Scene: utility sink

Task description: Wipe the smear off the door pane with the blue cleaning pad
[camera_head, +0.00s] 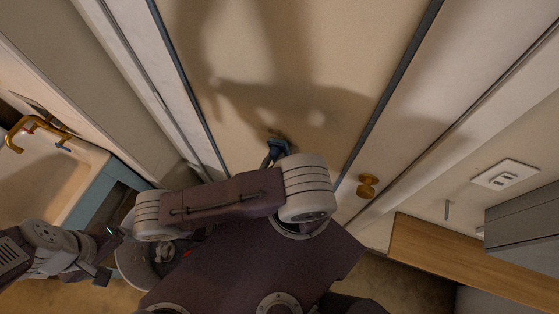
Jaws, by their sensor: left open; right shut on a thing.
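The door pane (315,60) is a tan panel between two dark strips, in the upper middle of the head view. My shadow falls across it, and I cannot make out a smear. The blue cleaning pad (279,146) shows as a small dark blue piece at the lower part of the pane. My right gripper (271,154) is shut on it, mostly hidden behind my own arm. I cannot tell whether the pad touches the pane. My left gripper (110,256) is open and empty at the lower left, well away from the pane.
A brass knob (367,186) sits right of the pane. A white sink (68,170) with a brass faucet (38,128) is at the left. A wooden surface (450,255) and a grey box-like unit (525,230) are at the lower right, below a wall plate (505,174).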

